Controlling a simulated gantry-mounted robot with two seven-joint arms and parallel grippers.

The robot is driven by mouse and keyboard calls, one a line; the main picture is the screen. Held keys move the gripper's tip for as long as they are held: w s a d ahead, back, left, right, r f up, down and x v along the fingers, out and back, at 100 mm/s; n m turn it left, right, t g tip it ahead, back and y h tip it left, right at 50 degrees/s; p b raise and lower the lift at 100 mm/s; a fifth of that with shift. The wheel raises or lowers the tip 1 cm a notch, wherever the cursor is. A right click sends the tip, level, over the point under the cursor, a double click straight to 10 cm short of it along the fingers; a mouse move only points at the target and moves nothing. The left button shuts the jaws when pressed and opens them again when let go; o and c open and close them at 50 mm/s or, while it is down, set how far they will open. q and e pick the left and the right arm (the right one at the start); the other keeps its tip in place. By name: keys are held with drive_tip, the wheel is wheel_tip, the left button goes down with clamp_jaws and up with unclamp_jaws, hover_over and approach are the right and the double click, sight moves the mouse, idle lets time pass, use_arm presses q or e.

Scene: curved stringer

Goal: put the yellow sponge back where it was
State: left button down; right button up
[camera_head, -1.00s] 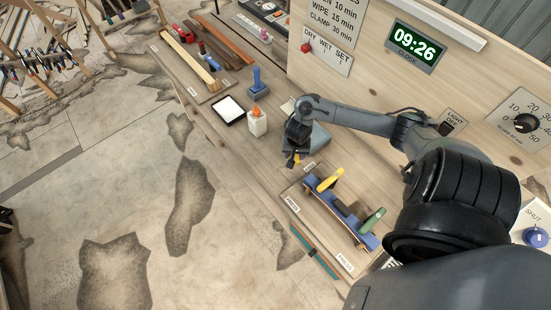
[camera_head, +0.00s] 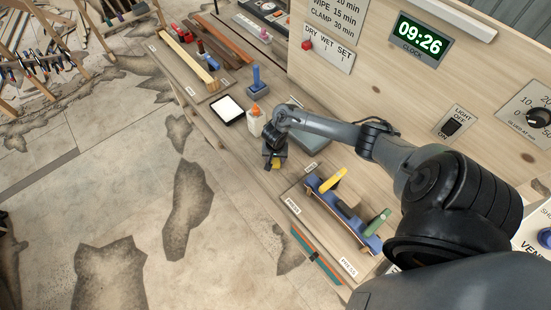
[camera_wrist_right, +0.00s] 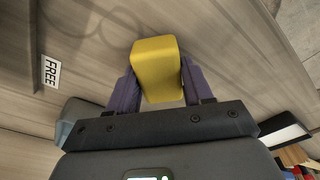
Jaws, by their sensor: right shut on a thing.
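The yellow sponge (camera_wrist_right: 158,70) is a small block between the two fingers of my right gripper (camera_wrist_right: 157,82) in the right wrist view. The fingers are shut on its sides. In the head view my right gripper (camera_head: 274,162) is over the bench near its front edge, just in front of the grey-green box. Only a small yellow bit of the sponge (camera_head: 276,164) shows there. I cannot tell whether the sponge touches the bench. My left gripper is not in view.
A white glue bottle (camera_head: 254,121) stands close behind my right gripper, with a white-topped black tray (camera_head: 228,110) beyond. A FREE label (camera_wrist_right: 50,72) marks the bench. A grey-green box (camera_head: 311,138) is close.

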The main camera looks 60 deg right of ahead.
drive_tip(key=shift+f, duration=0.2)
drive_tip(key=o, duration=1)
drive_tip(key=shift+r, duration=0.1)
